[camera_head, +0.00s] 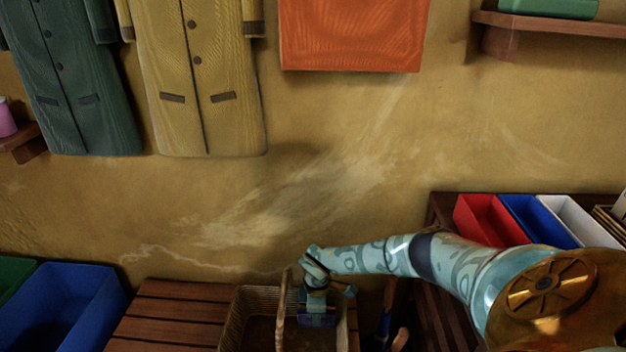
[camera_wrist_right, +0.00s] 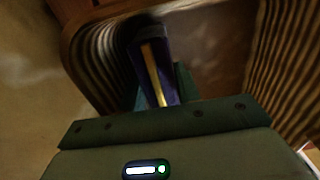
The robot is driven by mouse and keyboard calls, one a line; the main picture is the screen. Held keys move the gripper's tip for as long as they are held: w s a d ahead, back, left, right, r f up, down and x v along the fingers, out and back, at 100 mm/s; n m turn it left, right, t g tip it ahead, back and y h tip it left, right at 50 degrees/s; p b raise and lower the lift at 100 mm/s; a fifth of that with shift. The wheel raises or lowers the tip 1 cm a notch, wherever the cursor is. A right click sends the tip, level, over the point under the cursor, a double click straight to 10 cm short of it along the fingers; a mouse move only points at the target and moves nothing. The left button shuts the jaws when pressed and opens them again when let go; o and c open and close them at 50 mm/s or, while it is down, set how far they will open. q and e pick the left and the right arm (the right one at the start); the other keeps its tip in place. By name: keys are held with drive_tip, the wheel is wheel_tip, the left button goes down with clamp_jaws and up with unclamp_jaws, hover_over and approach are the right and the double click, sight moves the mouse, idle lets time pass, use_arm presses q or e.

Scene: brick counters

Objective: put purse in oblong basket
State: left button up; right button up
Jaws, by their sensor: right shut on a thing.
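The oblong basket (camera_head: 237,318) is a woven wicker basket with a tall handle, standing on a slatted wooden counter at the bottom middle of the head view. Its ribbed wall also shows in the right wrist view (camera_wrist_right: 95,55). My right gripper (camera_head: 318,306) is over the right part of the basket, pointing down. It is shut on the purse (camera_head: 318,321), a small purple thing mostly hidden by the gripper. In the right wrist view the purse (camera_wrist_right: 153,68) is dark purple with a gold stripe, between the fingers and within the basket's outline. I cannot tell if it touches the basket floor. My left gripper is not in view.
A blue bin (camera_head: 68,302) stands left of the slatted counter (camera_head: 165,318). Red (camera_head: 488,222), blue (camera_head: 538,220) and white (camera_head: 575,222) bins stand at the right, behind my right arm. The basket's handle (camera_head: 282,310) rises just left of my gripper. Coats hang on the wall.

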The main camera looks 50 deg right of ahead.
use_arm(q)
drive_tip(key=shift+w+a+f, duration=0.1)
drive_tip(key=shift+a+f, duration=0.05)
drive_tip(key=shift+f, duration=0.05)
use_arm(e)
drive_tip(key=shift+f, duration=0.4)
drive_tip(key=o, duration=1.1)
drive_tip(key=shift+r, duration=0.25)
wheel_tip(320, 180, up, 8)
drive_tip(key=p, duration=0.5)
drive_tip(key=shift+w+r, duration=0.1)
drive_tip(key=shift+r, duration=0.05)
use_arm(q)
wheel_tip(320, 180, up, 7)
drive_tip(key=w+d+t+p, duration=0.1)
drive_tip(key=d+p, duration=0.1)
drive_tip(key=p, duration=0.2)
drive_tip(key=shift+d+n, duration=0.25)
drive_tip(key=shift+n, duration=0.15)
use_arm(e)
wheel_tip(320, 180, up, 8)
drive_tip(key=shift+f, duration=0.25)
